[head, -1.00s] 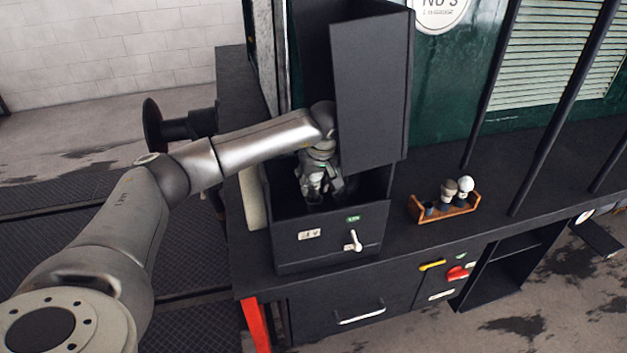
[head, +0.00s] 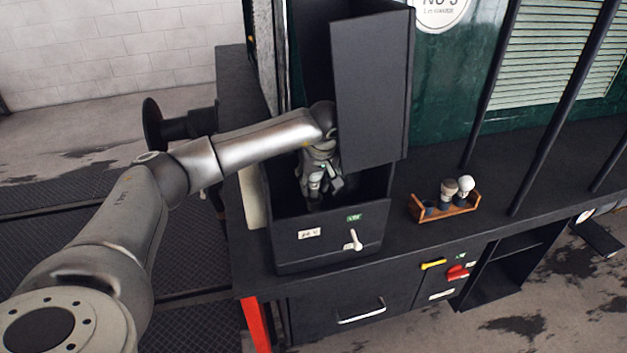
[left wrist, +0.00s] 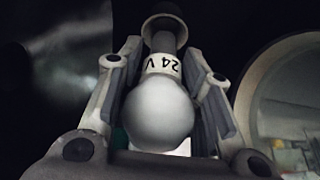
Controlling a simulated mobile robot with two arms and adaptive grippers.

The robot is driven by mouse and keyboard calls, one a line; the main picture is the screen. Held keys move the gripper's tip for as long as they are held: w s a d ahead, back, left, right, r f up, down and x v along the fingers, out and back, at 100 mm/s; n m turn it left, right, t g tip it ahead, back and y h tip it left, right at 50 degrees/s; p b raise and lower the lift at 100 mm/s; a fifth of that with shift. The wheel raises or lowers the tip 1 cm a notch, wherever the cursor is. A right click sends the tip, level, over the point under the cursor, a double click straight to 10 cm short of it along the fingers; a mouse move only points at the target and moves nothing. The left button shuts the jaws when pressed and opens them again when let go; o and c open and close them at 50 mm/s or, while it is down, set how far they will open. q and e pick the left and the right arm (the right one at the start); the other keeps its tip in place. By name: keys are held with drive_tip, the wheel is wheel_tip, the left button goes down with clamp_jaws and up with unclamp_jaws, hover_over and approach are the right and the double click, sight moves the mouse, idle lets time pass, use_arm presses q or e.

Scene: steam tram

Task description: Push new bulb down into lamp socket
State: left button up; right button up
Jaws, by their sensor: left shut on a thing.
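My left gripper (head: 314,194) reaches down into the open dark lamp box (head: 290,255). In the left wrist view, its fingers (left wrist: 160,95) are closed around the new bulb (left wrist: 158,112), a white globe with a pale collar marked 24 V. The bulb's collar lines up with a dark round part, apparently the lamp socket (left wrist: 165,32). I cannot tell how deep the bulb sits in it. In the head view, the gripper and box walls hide the bulb and socket. My right gripper is not in view.
The box's raised dark door (head: 372,95) stands just right of my left wrist. A small wooden rack (head: 428,214) on the dark bench holds a darker-topped bulb (head: 449,187) and a white-topped one (head: 466,184). A white lever (head: 354,240) is on the box front.

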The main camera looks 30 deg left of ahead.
use_arm(q)
drive_tip(key=shift+f+b, duration=0.65)
drive_tip(key=shift+f, duration=0.4)
drive_tip(key=shift+f, duration=0.2)
drive_tip(key=shift+s+f+b, duration=0.15)
drive_tip(key=shift+f+b, duration=0.05)
drive_tip(key=shift+b, duration=0.1)
